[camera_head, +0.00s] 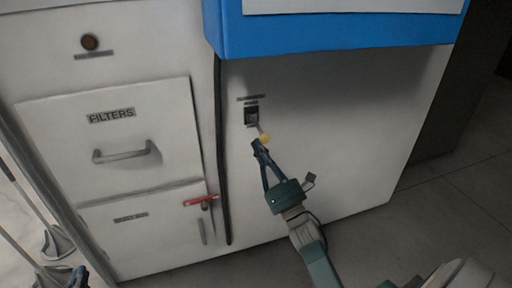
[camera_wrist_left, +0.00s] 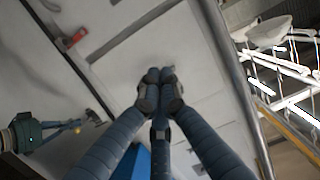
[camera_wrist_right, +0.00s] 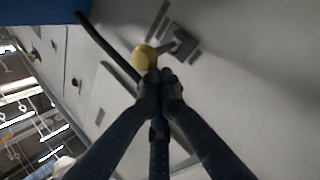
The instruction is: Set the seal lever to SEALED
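A small lever with a yellow ball knob (camera_head: 264,138) comes out of a dark switch plate (camera_head: 251,116) on the white cabinet front. The labels by it are too small to read. In the right wrist view the knob (camera_wrist_right: 145,57) is just beyond my fingertips, with its plate (camera_wrist_right: 183,43) behind. My right gripper (camera_head: 259,146) is shut, its tips (camera_wrist_right: 160,76) at the knob; I cannot tell whether they touch. My left gripper (camera_wrist_left: 159,76) is shut and empty before a pale panel; only a dark tip (camera_head: 79,277) shows at the head view's lower left.
A red handle (camera_head: 200,201) is on the cabinet by the lower door; it also shows in the left wrist view (camera_wrist_left: 78,37). A FILTERS drawer (camera_head: 110,116) with a grey pull is at left. A blue ledge (camera_head: 330,38) overhangs above the lever. Floor is open at right.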

